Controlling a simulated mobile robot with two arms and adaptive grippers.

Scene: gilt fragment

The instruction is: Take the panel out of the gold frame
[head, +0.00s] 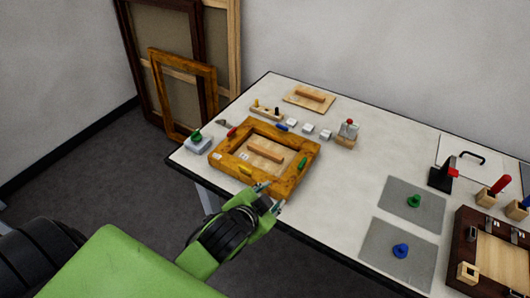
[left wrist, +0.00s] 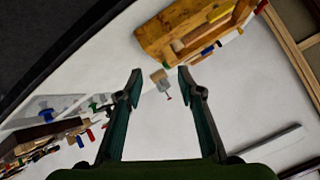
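The gold frame (head: 222,158) lies flat on the table, and it also shows at the top of the left wrist view (left wrist: 154,42). The panel (head: 257,158), pale wood with a bar handle (head: 268,150), sits inside its opening. Red (head: 231,131), blue (head: 282,127), yellow (head: 245,170) and green (head: 302,163) pieces are on the frame's four sides. My left gripper (head: 270,197) is open and empty, by the frame's near right corner. In the left wrist view its fingers (left wrist: 160,72) are spread apart. My right gripper is not in view.
A board with a handle (head: 308,98) lies behind. Grey mats (head: 399,225) carry green and blue knobs. A dark tray (head: 462,238) is at right. Frames (head: 183,95) lean on the wall.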

